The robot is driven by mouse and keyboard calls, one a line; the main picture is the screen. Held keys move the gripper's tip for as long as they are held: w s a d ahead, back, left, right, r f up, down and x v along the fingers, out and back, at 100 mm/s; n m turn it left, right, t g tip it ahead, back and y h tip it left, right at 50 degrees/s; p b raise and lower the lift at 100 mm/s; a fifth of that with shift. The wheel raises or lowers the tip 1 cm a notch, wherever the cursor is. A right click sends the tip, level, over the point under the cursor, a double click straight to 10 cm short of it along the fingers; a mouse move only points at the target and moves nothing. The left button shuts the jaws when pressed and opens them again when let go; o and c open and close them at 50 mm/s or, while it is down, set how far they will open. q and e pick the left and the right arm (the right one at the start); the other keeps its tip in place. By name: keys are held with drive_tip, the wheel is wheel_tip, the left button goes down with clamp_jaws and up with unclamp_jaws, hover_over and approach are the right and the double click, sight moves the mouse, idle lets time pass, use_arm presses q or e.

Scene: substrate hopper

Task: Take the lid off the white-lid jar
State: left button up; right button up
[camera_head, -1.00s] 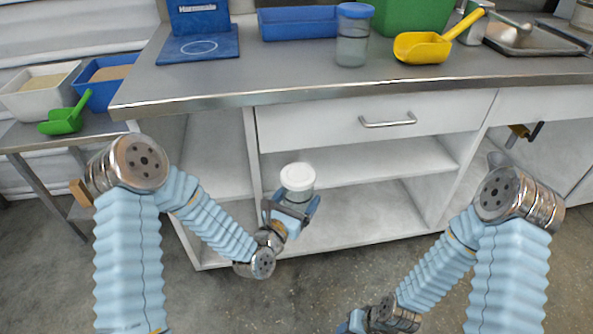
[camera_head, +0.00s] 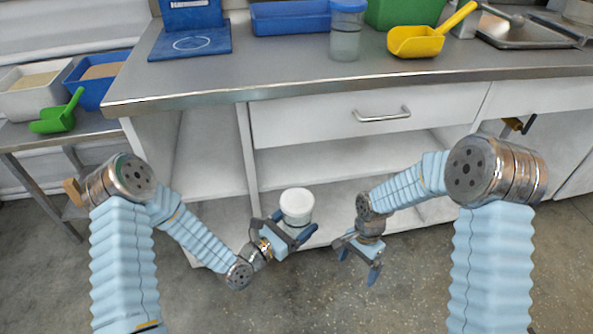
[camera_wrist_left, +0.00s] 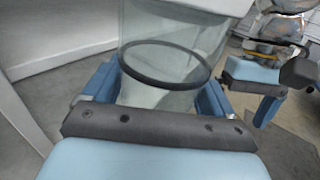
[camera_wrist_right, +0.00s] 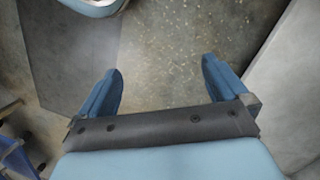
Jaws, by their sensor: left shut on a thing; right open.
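The white-lid jar (camera_head: 297,207) is held up in front of the bench, clear of the counter, with its white lid on top. Its clear body fills the left wrist view (camera_wrist_left: 170,62), with a dark ring around it. My left gripper (camera_head: 295,236) is shut on the jar's body, one finger on each side. My right gripper (camera_head: 357,262) is open and empty, to the right of the jar and a little lower, fingers pointing down. In the right wrist view its fingers (camera_wrist_right: 160,92) stand apart with only floor between them.
On the counter (camera_head: 270,75) stand a blue-lid jar (camera_head: 346,32), a yellow scoop (camera_head: 418,42), a blue tray (camera_head: 290,18) and a blue scale-like device (camera_head: 190,42). A side table at left holds bins and a green scoop (camera_head: 57,115). Open shelves lie behind the grippers.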

drive_tip(key=w+d+r+m+h, duration=0.25)
drive_tip(key=w+r+m, duration=0.2)
drive_tip(key=r, duration=0.45)
wheel_tip(320, 180, up, 18)
drive_tip(key=f+m+t+y, duration=0.1)
drive_tip(key=m+t+y, duration=0.1)
drive_tip(key=m, duration=0.8)
hover_over(297, 198)
drive_tip(key=shift+w+d+r, duration=0.1)
drive_tip(key=shift+d+r, duration=0.15)
drive_tip(key=shift+d, duration=0.1)
drive_tip(key=shift+a+t, duration=0.3)
drive_tip(key=shift+a, duration=0.05)
wheel_tip(297, 198, down, 8)
drive_tip(key=shift+r, duration=0.1)
